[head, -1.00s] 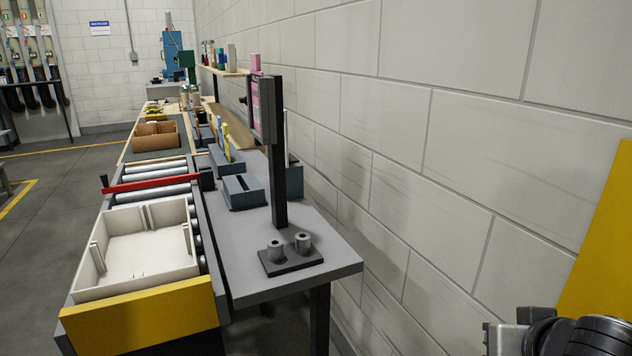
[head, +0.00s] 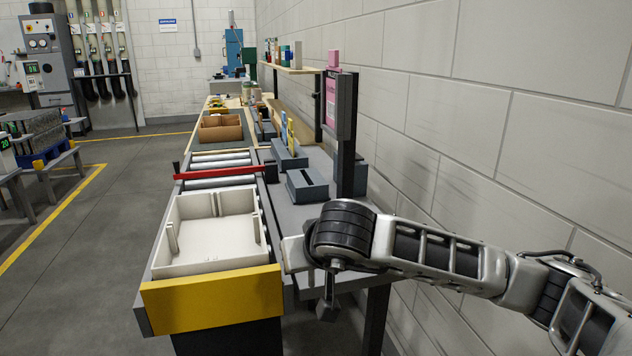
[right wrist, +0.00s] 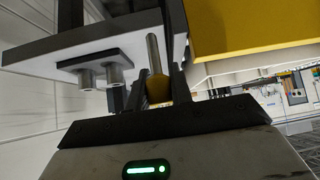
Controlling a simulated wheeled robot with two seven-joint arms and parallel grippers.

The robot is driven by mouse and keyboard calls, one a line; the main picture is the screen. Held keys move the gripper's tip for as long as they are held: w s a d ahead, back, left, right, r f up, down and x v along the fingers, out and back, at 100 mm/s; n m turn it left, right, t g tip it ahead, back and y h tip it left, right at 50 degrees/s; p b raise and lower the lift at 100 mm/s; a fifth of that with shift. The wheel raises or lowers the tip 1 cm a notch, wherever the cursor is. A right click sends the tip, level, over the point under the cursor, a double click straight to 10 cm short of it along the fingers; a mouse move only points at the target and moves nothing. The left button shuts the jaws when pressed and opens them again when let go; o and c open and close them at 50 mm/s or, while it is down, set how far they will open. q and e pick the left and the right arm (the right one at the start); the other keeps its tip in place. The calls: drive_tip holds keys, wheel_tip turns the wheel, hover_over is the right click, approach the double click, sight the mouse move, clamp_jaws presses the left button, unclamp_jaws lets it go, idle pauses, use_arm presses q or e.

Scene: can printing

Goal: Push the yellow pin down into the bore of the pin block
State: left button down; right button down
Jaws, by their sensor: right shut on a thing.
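The yellow pin shows in the right wrist view as a yellow head (right wrist: 157,88) with a silver shaft (right wrist: 153,50). My right gripper (right wrist: 160,92) is shut on the yellow head; the shaft points away from the gripper. In the head view my right gripper (head: 327,305) hangs below the wrist by the table's near edge. A dark plate with two grey posts (right wrist: 115,74), which looks like the pin block, shows left of the pin in the wrist view. The pin is apart from it. My arm hides the plate in the head view. My left gripper is out of view.
A white tray (head: 220,268) sits on the roller conveyor with a yellow end plate (head: 212,305), left of my right wrist. A slotted blue-grey block (head: 306,184) and a dark upright post (head: 345,165) stand on the grey table. The block wall is close on the right.

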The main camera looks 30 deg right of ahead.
use_arm(q)
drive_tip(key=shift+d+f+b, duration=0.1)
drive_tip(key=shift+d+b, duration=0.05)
drive_tip(key=shift+b, duration=0.35)
use_arm(e)
drive_tip(key=w+d+r+m+g+h, duration=0.1)
drive_tip(key=w+d+r+m+h, duration=0.2)
drive_tip(key=w+d+r, duration=0.4)
drive_tip(key=d+r+m, duration=0.1)
drive_tip(key=d+r, duration=0.1)
drive_tip(key=d, duration=0.2)
drive_tip(key=shift+d+r, duration=0.15)
drive_tip(key=shift+r, duration=0.05)
drive_tip(key=shift+w, duration=0.1)
use_arm(q)
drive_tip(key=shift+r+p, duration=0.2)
drive_tip(key=shift+p, duration=0.15)
